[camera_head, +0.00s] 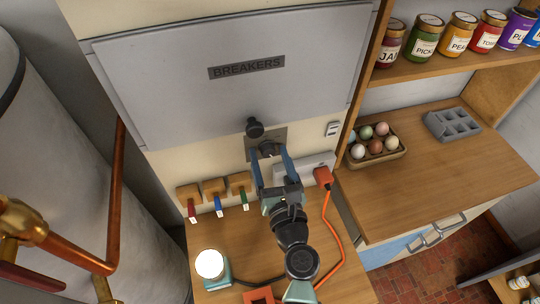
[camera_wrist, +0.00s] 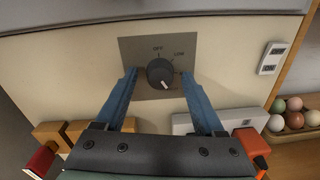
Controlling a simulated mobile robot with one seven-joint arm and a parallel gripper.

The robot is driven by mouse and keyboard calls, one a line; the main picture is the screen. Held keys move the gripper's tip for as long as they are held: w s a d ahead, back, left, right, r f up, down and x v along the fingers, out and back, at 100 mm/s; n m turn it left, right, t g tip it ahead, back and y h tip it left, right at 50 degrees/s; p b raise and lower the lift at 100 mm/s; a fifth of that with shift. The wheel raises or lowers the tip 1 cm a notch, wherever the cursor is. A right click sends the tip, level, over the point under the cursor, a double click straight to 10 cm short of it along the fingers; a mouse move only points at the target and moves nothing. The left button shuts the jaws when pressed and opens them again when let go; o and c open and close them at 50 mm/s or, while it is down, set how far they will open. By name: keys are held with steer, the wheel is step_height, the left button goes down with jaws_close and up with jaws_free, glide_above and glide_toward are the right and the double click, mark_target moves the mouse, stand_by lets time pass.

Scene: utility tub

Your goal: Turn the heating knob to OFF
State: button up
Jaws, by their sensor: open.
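The heating knob (camera_wrist: 160,73) is a round dark dial on a grey plate (camera_wrist: 128,48) on the cream wall. Labels OFF and LOW show above it in the wrist view. Its white pointer mark faces down and slightly right, away from OFF. In the head view the knob (camera_head: 267,148) shows between my fingers. My gripper (camera_wrist: 159,75) is open, with one blue finger on each side of the knob. Gaps show between fingers and knob in the wrist view; their depth relative to it is unclear. My gripper also shows in the head view (camera_head: 268,153).
A white switch (camera_head: 333,129) is to the right. Key hooks (camera_head: 214,188), an orange plug (camera_head: 323,176) and a lit lamp (camera_head: 210,264) are nearby. An egg carton (camera_head: 378,153) stands right.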

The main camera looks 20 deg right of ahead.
jaws_close()
stand_by(0.3)
